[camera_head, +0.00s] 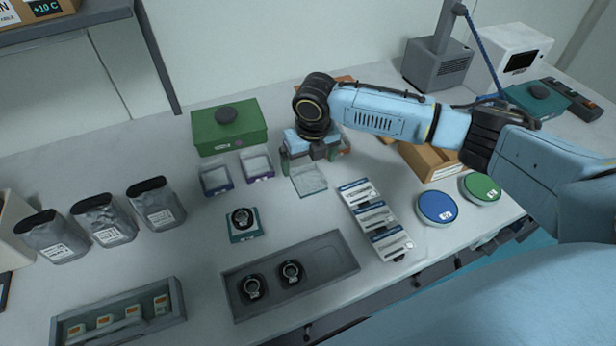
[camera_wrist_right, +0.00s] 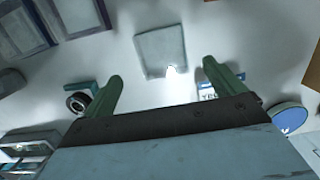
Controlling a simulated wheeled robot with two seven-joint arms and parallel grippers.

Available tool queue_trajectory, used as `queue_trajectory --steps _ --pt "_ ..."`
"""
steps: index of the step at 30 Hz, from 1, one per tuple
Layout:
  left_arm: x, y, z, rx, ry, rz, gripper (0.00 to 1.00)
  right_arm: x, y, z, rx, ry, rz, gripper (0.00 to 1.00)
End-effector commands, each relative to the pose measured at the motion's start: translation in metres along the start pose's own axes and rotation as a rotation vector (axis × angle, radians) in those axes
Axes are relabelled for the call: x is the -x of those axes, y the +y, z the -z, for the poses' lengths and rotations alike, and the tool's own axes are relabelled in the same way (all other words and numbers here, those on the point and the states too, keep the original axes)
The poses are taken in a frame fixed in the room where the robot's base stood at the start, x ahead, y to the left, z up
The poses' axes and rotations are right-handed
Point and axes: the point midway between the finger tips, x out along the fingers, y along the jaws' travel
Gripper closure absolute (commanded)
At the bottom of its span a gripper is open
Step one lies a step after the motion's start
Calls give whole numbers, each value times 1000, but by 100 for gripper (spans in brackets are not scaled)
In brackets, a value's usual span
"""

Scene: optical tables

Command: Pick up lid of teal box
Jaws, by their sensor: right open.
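A small teal box (camera_head: 244,236) sits on the table, uncovered, with a dark ring-shaped part in it. It also shows in the right wrist view (camera_wrist_right: 78,87), at the left. A clear, pale square lid (camera_head: 309,180) lies flat on the table to its upper right; it also shows in the right wrist view (camera_wrist_right: 161,50). My right gripper (camera_head: 311,158) points down just behind the lid, open and empty. In the right wrist view its green fingers (camera_wrist_right: 162,73) are spread, with the lid beyond them, between their lines. My left gripper is not in view.
Two small boxes with clear lids (camera_head: 257,167) stand left of the gripper, before a green case (camera_head: 228,128). Labelled packets (camera_head: 376,219) lie right of the lid. A grey tray (camera_head: 328,262) holds two ring-shaped parts. An orange-brown carton (camera_head: 430,160) stands under my right arm.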

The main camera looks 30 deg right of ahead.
Motion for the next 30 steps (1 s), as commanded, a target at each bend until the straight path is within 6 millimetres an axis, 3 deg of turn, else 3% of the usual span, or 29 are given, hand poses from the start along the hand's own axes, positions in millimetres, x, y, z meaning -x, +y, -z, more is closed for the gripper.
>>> queue_trajectory --steps 4,12,18,25,30 --pt "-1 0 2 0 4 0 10 -13 1 0 0 0 -1 5" --pt "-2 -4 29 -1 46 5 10 -45 -4 3 0 2 1 5" --pt "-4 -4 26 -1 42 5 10 -65 -4 3 0 0 -1 5" --pt "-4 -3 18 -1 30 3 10 -66 -4 3 0 -1 -1 5" --pt "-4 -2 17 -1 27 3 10 -66 -4 3 0 -1 -1 26"
